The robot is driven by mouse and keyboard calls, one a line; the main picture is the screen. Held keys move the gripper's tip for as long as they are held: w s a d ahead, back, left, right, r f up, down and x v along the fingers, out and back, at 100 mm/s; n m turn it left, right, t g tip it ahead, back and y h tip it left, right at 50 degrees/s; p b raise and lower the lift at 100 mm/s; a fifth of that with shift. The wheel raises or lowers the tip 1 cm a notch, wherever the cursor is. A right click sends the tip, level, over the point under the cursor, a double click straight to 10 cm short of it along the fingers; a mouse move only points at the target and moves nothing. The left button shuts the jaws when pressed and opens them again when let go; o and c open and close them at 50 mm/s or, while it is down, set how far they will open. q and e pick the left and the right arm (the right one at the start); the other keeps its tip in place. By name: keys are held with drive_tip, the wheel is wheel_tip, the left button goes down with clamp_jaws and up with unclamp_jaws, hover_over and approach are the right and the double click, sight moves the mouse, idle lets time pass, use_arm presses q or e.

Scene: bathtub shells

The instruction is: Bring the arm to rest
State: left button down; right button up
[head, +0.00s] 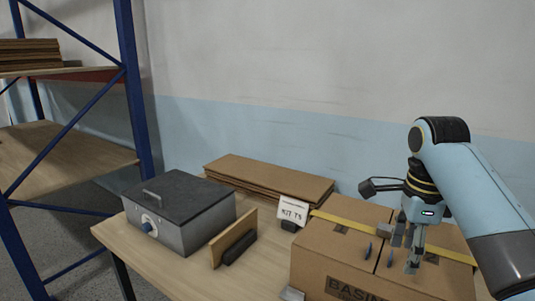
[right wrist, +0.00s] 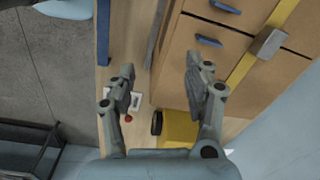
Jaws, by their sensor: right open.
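My right gripper (head: 400,255) is open above the front of a cardboard box (head: 330,262) marked "BASIN" on the table. In the right wrist view its two fingers (right wrist: 158,70) are spread with nothing between them. The box also shows in that view (right wrist: 230,65), beyond the fingers and to the right. I cannot tell whether a fingertip touches the box. My right arm comes in from the right in the head view. My left gripper is not in view.
A yellow strap (head: 345,222) crosses the box, with small blue pieces (head: 367,251) nearby. A grey metal case (head: 187,235), an upright wooden board (head: 233,238), stacked cardboard (head: 270,178) and a white card (head: 293,212) stand on the table. A blue-framed shelf (head: 133,85) stands at left.

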drive_tip(key=s+d+f+n+t, duration=0.1)
drive_tip(key=s+f+n, duration=0.2)
drive_tip(key=s+n, duration=0.4)
drive_tip(key=s+d+f+n+t, duration=0.1)
drive_tip(key=s+f+n, duration=0.3)
drive_tip(key=s, duration=0.5)
drive_tip(key=s+r+n+t, duration=0.1)
drive_tip(key=s+r+n, duration=0.3)
drive_tip(key=s+n, duration=0.8)
drive_tip(key=s+d+f+m+g+b, duration=0.2)
drive_tip(key=f+b, duration=1.2)
drive_tip(key=f, duration=2.8)
use_arm(q)
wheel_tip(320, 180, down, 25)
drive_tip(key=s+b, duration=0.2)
drive_tip(key=b, duration=0.8)
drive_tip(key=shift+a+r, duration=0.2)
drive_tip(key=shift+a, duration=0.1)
use_arm(e)
drive_tip(key=s+f, duration=0.9)
drive_tip(key=f, duration=0.3)
drive_tip(key=s+f, duration=1)
drive_tip(key=f, duration=0.2)
drive_tip(key=shift+d+f+g+h, duration=0.3)
drive_tip(key=shift+d+f, duration=0.05)
drive_tip(key=shift+c, duration=0.4)
